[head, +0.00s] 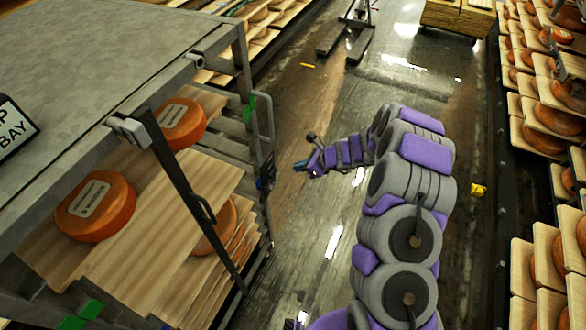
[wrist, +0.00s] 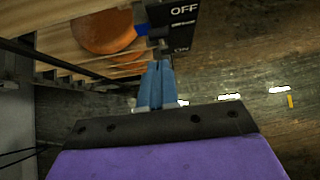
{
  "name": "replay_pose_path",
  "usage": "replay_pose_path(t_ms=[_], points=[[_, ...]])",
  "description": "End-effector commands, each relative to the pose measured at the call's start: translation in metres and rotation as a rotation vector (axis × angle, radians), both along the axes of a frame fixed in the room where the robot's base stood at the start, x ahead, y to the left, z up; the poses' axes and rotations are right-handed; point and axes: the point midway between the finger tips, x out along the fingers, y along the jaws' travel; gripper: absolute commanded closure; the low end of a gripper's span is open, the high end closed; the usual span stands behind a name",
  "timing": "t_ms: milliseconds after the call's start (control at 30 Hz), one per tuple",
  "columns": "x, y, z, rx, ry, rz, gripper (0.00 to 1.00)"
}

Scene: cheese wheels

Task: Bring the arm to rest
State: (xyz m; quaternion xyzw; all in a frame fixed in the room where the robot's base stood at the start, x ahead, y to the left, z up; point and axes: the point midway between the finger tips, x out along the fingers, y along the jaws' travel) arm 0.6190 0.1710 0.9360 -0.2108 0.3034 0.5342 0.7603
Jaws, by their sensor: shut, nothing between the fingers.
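My gripper (head: 299,166) is shut and empty at the end of my purple and grey arm, which reaches out over the aisle floor. In the head view its tip points left toward the metal rack (head: 262,110), with a small gap between them. In the wrist view the blue fingers (wrist: 157,72) are together. Just beyond their tips is a black plate (wrist: 182,22) marked OFF and ON, with a small blue part (wrist: 141,20) at its left edge. I cannot tell from the wrist view how far the tips are from the plate.
The rack at left holds orange cheese wheels (head: 95,205) on wooden boards (head: 165,215), under a grey top (head: 110,60). Shelves of cheese (head: 545,120) line the right side. A pallet jack (head: 347,30) and yellow crate (head: 458,16) stand farther back. The wet aisle floor (head: 310,110) between is mostly clear.

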Motion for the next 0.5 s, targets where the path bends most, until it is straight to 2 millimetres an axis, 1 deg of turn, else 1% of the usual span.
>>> replay_pose_path(t_ms=[33,167,500], points=[[-0.0007,-0.0032,0.0057,0.000,-0.001,0.000,1.00],[-0.0020,-0.0075,0.0124,-0.001,-0.002,0.001,1.00],[-0.0025,-0.0085,0.0136,0.000,-0.001,0.000,1.00]])
